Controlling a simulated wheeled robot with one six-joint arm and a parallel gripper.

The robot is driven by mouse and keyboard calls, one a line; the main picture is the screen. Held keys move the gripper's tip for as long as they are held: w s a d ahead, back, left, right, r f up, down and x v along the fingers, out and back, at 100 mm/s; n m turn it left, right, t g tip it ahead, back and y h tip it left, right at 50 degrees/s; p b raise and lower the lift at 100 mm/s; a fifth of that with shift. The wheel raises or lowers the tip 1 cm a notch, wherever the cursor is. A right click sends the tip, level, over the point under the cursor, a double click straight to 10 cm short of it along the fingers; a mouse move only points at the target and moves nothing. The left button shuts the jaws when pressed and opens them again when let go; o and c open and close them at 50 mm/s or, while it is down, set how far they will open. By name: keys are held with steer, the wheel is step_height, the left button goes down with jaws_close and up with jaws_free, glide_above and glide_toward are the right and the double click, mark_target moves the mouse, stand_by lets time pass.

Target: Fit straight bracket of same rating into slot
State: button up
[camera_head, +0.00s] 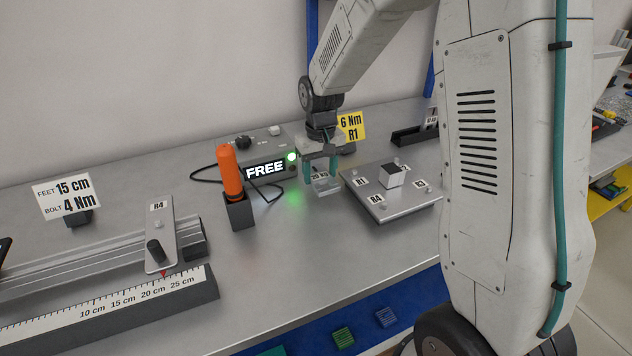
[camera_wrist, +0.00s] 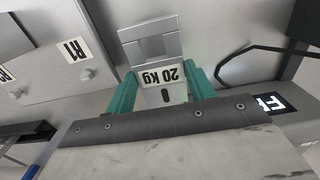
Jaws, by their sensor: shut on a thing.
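My gripper (camera_head: 320,176) hangs over the grey bench between the display box and the square plate. Its two teal fingers are shut on a grey metal bracket (camera_head: 326,186) with a white "20 kg" label. In the wrist view the bracket (camera_wrist: 150,27) lies between the fingers, its label upside down, with a small dark oval opening near the label. I cannot tell whether the bracket touches the bench. I cannot make out which opening is the slot.
A display box (camera_head: 262,150) reads "FREE" beside a lit green lamp. An orange-handled tool (camera_head: 229,170) stands in a dark holder. A rail with an R4 carriage (camera_head: 160,215) and a ruler lie left. A dark tray (camera_head: 408,138) and yellow "6 Nm R1" sign (camera_head: 352,126) stand behind.

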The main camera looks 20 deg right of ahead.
mark_target(320, 176)
steer(key=shift+s+f, duration=0.1)
steer(key=shift+f, duration=1.75)
steer(key=shift+f, duration=0.15)
steer(key=o, duration=1.2)
